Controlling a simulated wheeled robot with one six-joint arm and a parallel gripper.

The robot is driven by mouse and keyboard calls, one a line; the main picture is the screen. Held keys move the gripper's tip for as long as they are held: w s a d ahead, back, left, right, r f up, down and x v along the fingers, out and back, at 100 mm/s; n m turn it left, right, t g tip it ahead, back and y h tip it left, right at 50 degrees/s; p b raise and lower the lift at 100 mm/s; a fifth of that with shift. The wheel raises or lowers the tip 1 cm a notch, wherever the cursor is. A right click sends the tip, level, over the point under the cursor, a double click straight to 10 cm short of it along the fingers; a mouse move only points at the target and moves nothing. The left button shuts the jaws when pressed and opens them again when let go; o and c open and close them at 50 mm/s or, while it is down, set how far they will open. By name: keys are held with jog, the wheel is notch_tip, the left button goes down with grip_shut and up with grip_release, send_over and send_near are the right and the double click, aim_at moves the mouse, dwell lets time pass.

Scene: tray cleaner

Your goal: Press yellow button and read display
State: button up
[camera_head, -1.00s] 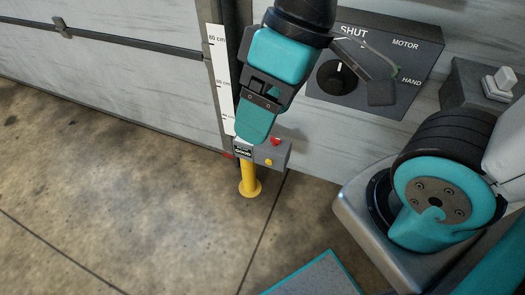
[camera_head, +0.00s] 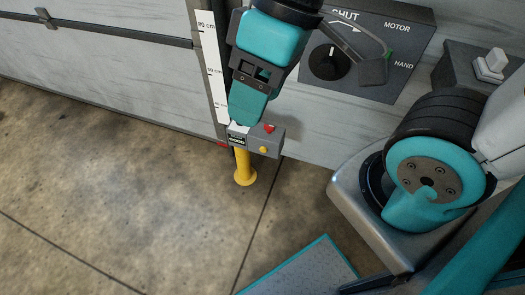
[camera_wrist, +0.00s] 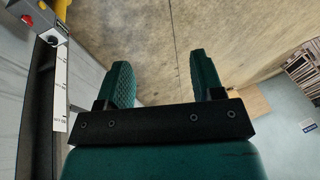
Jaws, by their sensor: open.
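The yellow button (camera_head: 263,150) is on the front face of a grey control box, below a red button (camera_head: 268,128). A small dark display (camera_head: 237,139) with light text too small to read is on the box's left side. The box (camera_head: 262,139) stands on a yellow post. In the wrist view, my gripper (camera_wrist: 163,82) is open and empty, with the box (camera_wrist: 38,20) at the upper left.
A height scale (camera_head: 211,68) runs up the door frame beside the box. A panel marked SHUT, MOTOR and HAND (camera_head: 400,85) with a black knob is on the wall at right. The concrete floor (camera_head: 130,200) in front is clear.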

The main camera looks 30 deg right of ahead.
grip_shut()
dwell(1.4)
